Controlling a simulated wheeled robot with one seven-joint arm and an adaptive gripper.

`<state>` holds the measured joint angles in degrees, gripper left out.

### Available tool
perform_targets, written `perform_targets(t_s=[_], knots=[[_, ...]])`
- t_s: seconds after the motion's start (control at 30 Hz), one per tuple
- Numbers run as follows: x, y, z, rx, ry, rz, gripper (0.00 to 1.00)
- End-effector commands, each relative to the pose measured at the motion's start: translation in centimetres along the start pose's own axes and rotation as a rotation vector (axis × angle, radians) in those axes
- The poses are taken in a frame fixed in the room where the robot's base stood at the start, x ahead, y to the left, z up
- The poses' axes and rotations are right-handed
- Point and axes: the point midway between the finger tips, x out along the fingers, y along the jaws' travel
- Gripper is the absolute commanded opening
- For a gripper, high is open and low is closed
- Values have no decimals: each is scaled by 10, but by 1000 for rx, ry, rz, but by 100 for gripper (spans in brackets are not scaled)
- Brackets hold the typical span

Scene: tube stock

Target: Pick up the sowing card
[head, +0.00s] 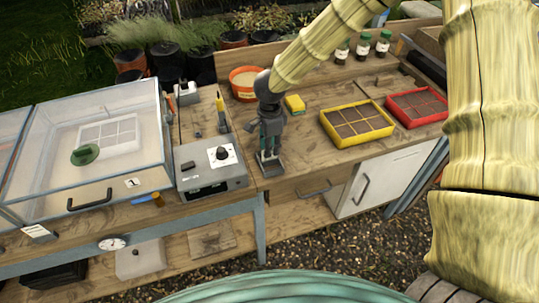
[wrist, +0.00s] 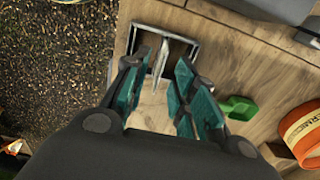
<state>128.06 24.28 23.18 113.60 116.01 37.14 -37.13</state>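My gripper (head: 270,148) points down over the wooden bench, just right of the grey control box. In the wrist view my gripper (wrist: 163,70) has its teal-padded fingers spread apart. A thin pale upright piece, which looks like the sowing card (wrist: 160,60), shows nearly edge-on between the fingertips, with a gap visible on its right. It stands within a grey square metal frame or holder (wrist: 182,38) on the bench. In the head view the holder (head: 270,168) is under the fingertips, and the fingers largely hide the card. Its printed face cannot be made out.
A green block (wrist: 238,107) and an orange-banded tub (wrist: 303,132) lie right of the fingers in the wrist view. In the head view, the yellow seed tray (head: 338,143) and red tray (head: 388,108) are right. The grey control box (head: 212,180) is close left.

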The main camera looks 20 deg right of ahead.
Motion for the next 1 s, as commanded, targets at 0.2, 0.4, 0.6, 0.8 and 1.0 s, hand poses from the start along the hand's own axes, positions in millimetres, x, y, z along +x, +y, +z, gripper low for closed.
perform_targets(t_s=[0.2,0.4,0.6,0.8,1.0], knots=[[21,0,1,-2,1,1,27],[27,0,1,-1,0,1,27],[27,0,1,-1,0,0,18],[26,0,1,-1,0,0,0],[26,0,1,-1,0,0,0]])
